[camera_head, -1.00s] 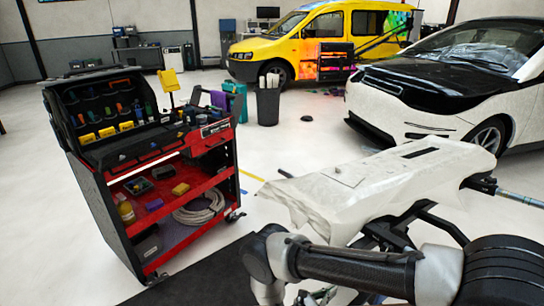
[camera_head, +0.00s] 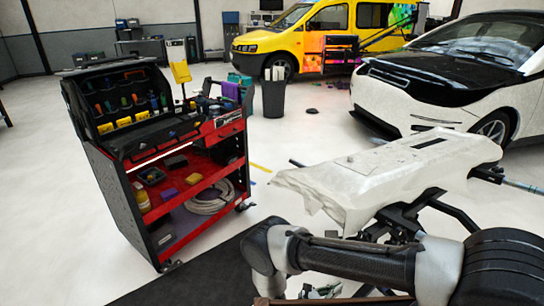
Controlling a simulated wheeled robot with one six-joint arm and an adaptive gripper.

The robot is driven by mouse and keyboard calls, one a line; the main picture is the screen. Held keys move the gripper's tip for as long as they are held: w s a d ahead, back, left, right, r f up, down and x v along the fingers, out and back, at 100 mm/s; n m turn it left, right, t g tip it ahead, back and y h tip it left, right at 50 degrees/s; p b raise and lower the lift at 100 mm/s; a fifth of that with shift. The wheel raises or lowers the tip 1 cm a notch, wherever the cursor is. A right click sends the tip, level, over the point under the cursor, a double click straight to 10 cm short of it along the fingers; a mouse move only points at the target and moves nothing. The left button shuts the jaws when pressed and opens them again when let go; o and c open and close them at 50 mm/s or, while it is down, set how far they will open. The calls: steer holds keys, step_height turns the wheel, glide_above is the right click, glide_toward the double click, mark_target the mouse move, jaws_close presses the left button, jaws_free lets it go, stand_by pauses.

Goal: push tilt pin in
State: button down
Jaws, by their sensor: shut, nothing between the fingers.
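A white film-covered panel (camera_head: 385,174) lies on a black tubular stand (camera_head: 408,222), right of centre in the head view. Its film edge hangs loose at the left end. A dark bar end (camera_head: 297,163) sticks out past the panel's left side, and a metal rod (camera_head: 524,186) sticks out at the right. I cannot make out the tilt pin; my arm covers much of the lower stand. My arm crosses in front from the right and bends down at the left, out of the bottom edge. My gripper is not visible.
A black bin (camera_head: 273,98), a yellow van (camera_head: 310,32) and a white and black car (camera_head: 470,75) are behind. Pale floor is clear between cart and panel.

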steer(key=s+d+r+g+h, duration=0.1)
steer(key=s+d+g, duration=0.1)
steer(key=s+d, duration=0.2)
step_height(320, 180, up, 40)
steer(key=s+a+m+g+y, duration=0.1)
steer(key=a+m+g+y, duration=0.1)
steer(key=m+g+y, duration=1.15)
steer(key=s+d+r+m+t+y, duration=0.1)
steer(key=s+d+r+m+t, duration=0.2)
steer(key=r, duration=0.5)
steer(key=s+d+r+m+t+y, duration=0.1)
steer(key=s+d+r+m+t, duration=0.3)
steer(key=r, duration=0.4)
steer(key=s+d+r+m+t+y, duration=0.1)
steer(key=s+d+r+m+t, duration=0.2)
steer(key=r, duration=0.5)
steer(key=shift+s+d+t, duration=0.65)
steer(key=shift+t, duration=0.3)
steer(key=shift+m, duration=0.25)
